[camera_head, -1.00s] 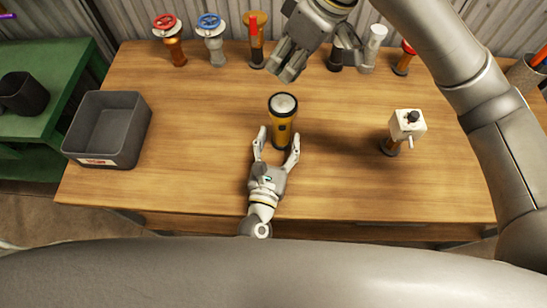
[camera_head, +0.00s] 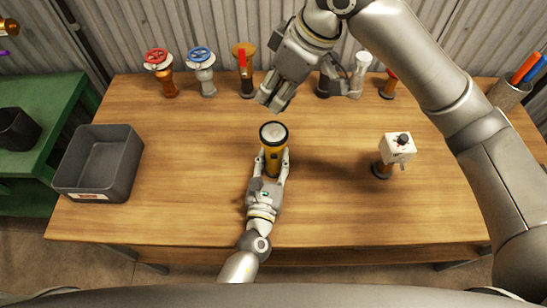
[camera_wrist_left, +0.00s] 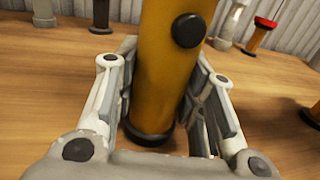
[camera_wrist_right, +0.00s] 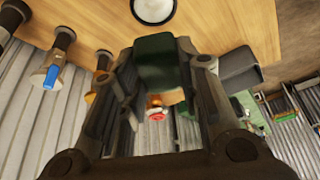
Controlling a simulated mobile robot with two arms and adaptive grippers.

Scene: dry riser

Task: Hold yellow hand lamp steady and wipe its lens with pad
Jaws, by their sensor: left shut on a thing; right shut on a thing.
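The yellow hand lamp (camera_head: 273,160) stands upright on the wooden table, its round pale lens (camera_head: 273,132) facing up. My left gripper (camera_head: 272,168) is shut on the lamp's body from the near side; the left wrist view shows the yellow barrel (camera_wrist_left: 165,75) between the fingers, its base at the tabletop. My right gripper (camera_head: 274,98) is above the table, beyond the lamp and apart from it. In the right wrist view it is shut on a dark green pad (camera_wrist_right: 157,62), with the lens (camera_wrist_right: 153,10) at the top edge. The pad is hard to make out in the head view.
A grey bin (camera_head: 98,165) stands at the table's left. A white box-topped fitting (camera_head: 397,149) stands to the right. Red (camera_head: 158,62) and blue (camera_head: 201,60) wheel valves and several other fittings line the back. The wood on both sides of the lamp is clear.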

